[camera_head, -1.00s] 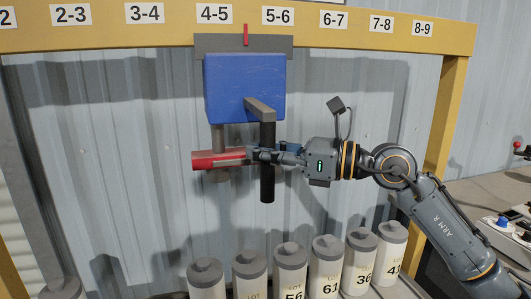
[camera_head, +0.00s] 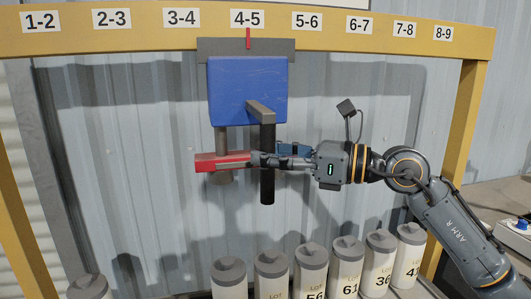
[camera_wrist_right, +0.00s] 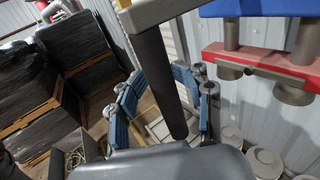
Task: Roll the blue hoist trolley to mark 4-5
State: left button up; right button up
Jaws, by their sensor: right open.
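The blue hoist trolley (camera_head: 247,92) hangs under the yellow beam. Its red pointer (camera_head: 248,38) lines up with the 4-5 label (camera_head: 247,18). A dark vertical handle (camera_head: 267,182) hangs from a grey arm on its front, and a red bar (camera_head: 220,162) sits below the block. My right gripper (camera_head: 268,160) is at the handle, reaching in from the right. In the right wrist view the handle (camera_wrist_right: 160,75) passes between the blue fingers of the open right gripper (camera_wrist_right: 163,98); contact cannot be told. My left gripper is not in view.
Several white lot canisters (camera_head: 311,268) with grey caps stand in a row below. The yellow beam (camera_head: 335,42) carries marks from 1-2 to 8-9. A corrugated wall (camera_head: 130,180) is behind. Dark wrapped stacks (camera_wrist_right: 35,95) show in the right wrist view.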

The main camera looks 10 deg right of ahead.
jog(key=v, duration=1.2)
jog(key=shift+w+d, duration=0.1)
dwell(0.4)
